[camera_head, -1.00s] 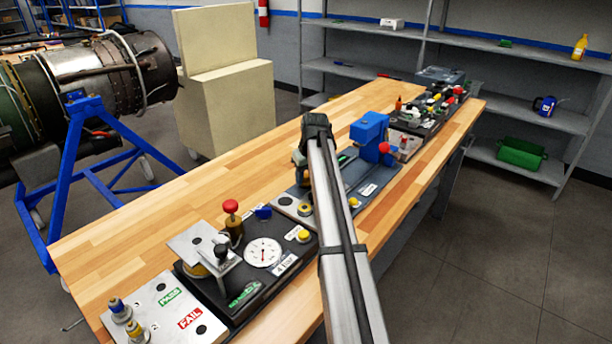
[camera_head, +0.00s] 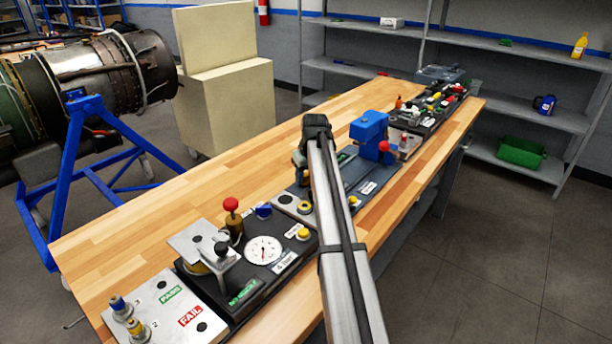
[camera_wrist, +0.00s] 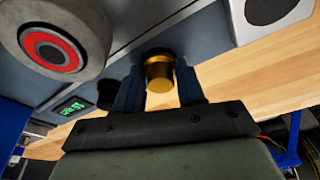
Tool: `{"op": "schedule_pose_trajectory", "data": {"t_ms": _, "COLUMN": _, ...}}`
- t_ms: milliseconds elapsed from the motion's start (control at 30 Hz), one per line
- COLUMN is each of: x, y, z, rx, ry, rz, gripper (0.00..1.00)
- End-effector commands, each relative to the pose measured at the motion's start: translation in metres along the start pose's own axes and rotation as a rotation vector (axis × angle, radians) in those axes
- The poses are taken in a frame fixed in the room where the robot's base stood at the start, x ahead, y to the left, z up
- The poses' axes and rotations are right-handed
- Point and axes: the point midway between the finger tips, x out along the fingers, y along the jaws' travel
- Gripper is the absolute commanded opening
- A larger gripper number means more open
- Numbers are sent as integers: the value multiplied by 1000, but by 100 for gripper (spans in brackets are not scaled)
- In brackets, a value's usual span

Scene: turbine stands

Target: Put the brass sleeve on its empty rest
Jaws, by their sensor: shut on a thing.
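The brass sleeve (camera_wrist: 159,76) is a short gold cylinder between the two blue fingers of my gripper (camera_wrist: 158,92) in the wrist view. The gripper is shut on it. A dark round shape lies at the sleeve's far end; I cannot tell whether the sleeve touches it. A light block with a dark round hole (camera_wrist: 268,8) is at the upper right of the wrist view, apart from the sleeve. In the head view my arm hides the fingers and much of the station below them. A pale plate with a dark hole (camera_head: 285,199) shows left of the arm there.
A large grey cylinder with a red ring (camera_wrist: 50,50) stands close left of the gripper. A blue press-like block (camera_head: 369,128) stands right of my arm. A dial gauge station (camera_head: 264,250) is nearer. The bench's left side (camera_head: 150,220) is bare wood.

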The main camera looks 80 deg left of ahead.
Motion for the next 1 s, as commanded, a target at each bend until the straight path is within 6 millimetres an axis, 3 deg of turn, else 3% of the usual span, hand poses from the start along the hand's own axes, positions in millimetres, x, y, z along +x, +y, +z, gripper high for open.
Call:
{"op": "schedule_pose_trajectory", "data": {"t_ms": 33, "x": 9, "y": -2, "z": 6, "rx": 0, "ry": -17, "rz": -5, "gripper": 42}}
{"op": "schedule_pose_trajectory", "data": {"t_ms": 167, "x": 8, "y": -2, "z": 5, "rx": 0, "ry": -16, "rz": -5, "gripper": 54}}
{"op": "schedule_pose_trajectory", "data": {"t_ms": 200, "x": 9, "y": -2, "z": 5, "rx": 0, "ry": -16, "rz": -5, "gripper": 46}}
{"op": "schedule_pose_trajectory", "data": {"t_ms": 300, "x": 8, "y": -2, "z": 5, "rx": 0, "ry": -15, "rz": -5, "gripper": 54}}
{"op": "schedule_pose_trajectory", "data": {"t_ms": 533, "x": 3, "y": -2, "z": 4, "rx": 0, "ry": -12, "rz": -5, "gripper": 56}}
{"op": "schedule_pose_trajectory", "data": {"t_ms": 567, "x": 2, "y": -2, "z": 4, "rx": 0, "ry": -12, "rz": -4, "gripper": 63}}
{"op": "schedule_pose_trajectory", "data": {"t_ms": 600, "x": -1, "y": -1, "z": 4, "rx": 0, "ry": -11, "rz": -4, "gripper": 77}}
{"op": "schedule_pose_trajectory", "data": {"t_ms": 1000, "x": -30, "y": -1, "z": 2, "rx": 0, "ry": -8, "rz": -2, "gripper": 77}}
